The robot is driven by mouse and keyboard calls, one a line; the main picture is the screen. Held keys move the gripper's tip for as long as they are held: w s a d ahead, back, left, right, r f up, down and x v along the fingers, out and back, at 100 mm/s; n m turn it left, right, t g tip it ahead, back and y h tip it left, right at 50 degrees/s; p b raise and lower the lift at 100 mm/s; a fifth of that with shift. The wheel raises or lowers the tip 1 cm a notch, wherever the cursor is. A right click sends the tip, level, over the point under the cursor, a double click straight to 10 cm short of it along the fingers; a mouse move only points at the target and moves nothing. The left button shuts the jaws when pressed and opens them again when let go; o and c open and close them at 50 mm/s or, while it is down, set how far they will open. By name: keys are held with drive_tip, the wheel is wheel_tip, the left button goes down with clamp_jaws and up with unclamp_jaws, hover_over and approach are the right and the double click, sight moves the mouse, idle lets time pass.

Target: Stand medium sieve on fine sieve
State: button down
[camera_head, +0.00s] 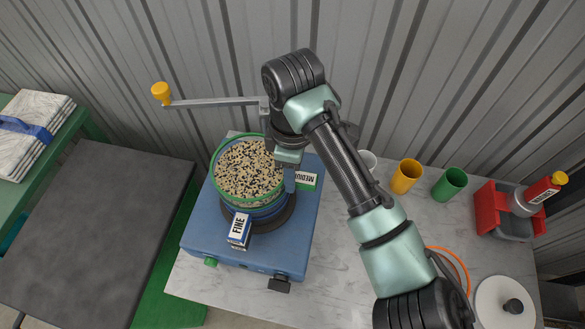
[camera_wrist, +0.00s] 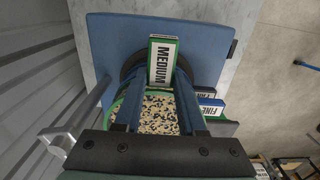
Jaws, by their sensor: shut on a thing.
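The medium sieve (camera_head: 248,170) is a round, green-rimmed sieve full of pale and dark grains. Its green-edged MEDIUM tag (camera_wrist: 162,62) shows between my fingers in the wrist view. My gripper (camera_head: 288,165) is shut on the medium sieve at its right side, by the tag. The fine sieve (camera_head: 240,208) is the blue ring directly below it, with its blue FINE tag (camera_head: 238,230) facing front. The medium sieve looks level and lined up over the fine sieve. I cannot tell whether their rims are fully seated, since the upper sieve hides the joint.
The stack stands on a blue shaker base (camera_head: 205,238) on a marble-look table (camera_head: 330,270). A crank arm with a yellow knob (camera_head: 161,92) extends behind. Yellow (camera_head: 405,178) and green (camera_head: 450,184) cups, a red caddy (camera_head: 491,205) and a white lid (camera_head: 495,305) stand right.

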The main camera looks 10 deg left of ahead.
drive_tip(key=shift+f, duration=0.1)
drive_tip(key=c, duration=0.5)
unclamp_jaws()
wheel_tip(320, 180, up, 12)
